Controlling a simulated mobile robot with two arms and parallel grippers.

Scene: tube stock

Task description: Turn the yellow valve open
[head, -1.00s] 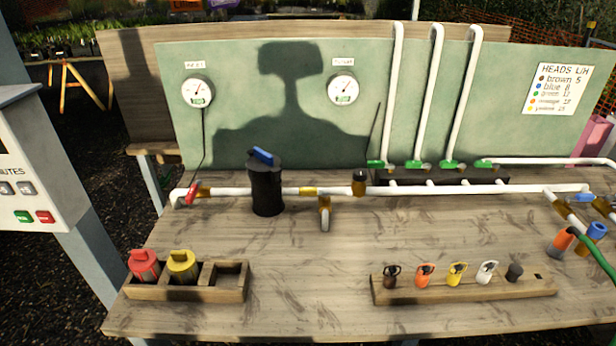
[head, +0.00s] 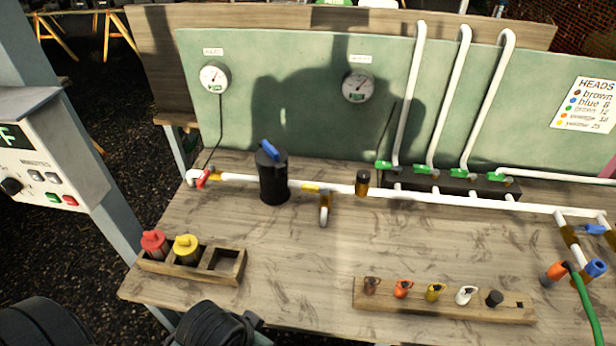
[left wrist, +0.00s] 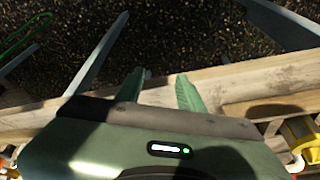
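I cannot pick out a valve with a clearly yellow handle. On the white pipe (head: 420,198) there is a red handle (head: 203,178) at the left end and a brass-yellow fitting (head: 311,187). Several green-handled valves (head: 460,173) stand at the back, and a blue handle (head: 593,229) is at the right. My left gripper (left wrist: 160,76) shows in the left wrist view with its two green fingers apart and nothing between them, over the bench edge. Dark parts of my arm show at the head view's bottom left. My right gripper is not in view.
A wooden rack (head: 227,265) holds a red canister (head: 154,244) and a yellow canister (head: 187,249). A black filter (head: 273,180) stands on the pipe. A wooden block (head: 400,306) holds several coloured heads. The middle of the bench (head: 290,250) is clear.

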